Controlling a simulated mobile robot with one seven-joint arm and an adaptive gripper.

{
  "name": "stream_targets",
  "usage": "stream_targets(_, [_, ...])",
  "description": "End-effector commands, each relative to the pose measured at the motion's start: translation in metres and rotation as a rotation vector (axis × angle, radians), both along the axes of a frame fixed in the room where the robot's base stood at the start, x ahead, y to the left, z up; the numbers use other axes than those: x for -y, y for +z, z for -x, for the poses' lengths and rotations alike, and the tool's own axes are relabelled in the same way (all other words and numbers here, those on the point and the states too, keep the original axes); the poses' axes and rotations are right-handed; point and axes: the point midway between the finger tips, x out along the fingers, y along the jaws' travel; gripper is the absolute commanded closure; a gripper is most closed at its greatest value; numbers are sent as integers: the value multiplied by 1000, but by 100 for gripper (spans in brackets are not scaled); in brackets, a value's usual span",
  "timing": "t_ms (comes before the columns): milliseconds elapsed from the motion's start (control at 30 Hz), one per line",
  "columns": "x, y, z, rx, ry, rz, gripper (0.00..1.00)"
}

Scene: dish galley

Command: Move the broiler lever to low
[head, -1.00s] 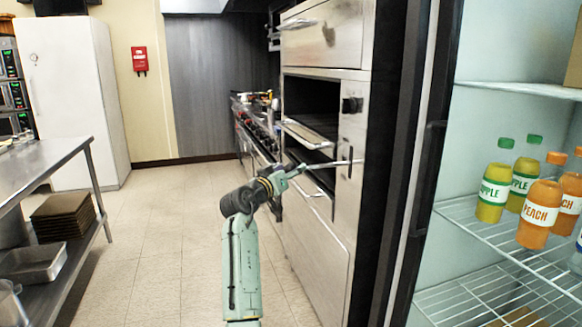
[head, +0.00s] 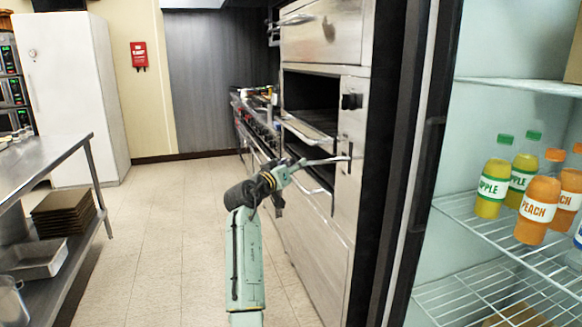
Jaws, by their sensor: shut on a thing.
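The broiler lever (head: 328,160) is a thin pale rod at the front of the steel broiler oven (head: 346,200), near the middle of the head view. Its right end meets the dark slot on the oven's right front panel, below a black knob (head: 351,101). My gripper (head: 299,166), pale green with dark joints, is shut on the lever's left end. The exact contact of the fingertips is too small to make out. The lever lies nearly level, rising slightly to the right.
An open fridge with juice bottles (head: 538,210) on wire shelves (head: 480,215) stands close on the right. A steel table (head: 45,160) with trays below is on the left. The tiled floor (head: 160,230) between is clear. A range (head: 255,130) stands beyond the oven.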

Motion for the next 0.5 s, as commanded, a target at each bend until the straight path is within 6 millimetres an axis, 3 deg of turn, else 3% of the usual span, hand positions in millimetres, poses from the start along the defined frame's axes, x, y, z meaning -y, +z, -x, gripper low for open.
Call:
stream_targets(233, [-7, 0, -2, 1, 15, 2, 100])
stream_targets(500, [-8, -6, -2, 3, 17, 10, 100])
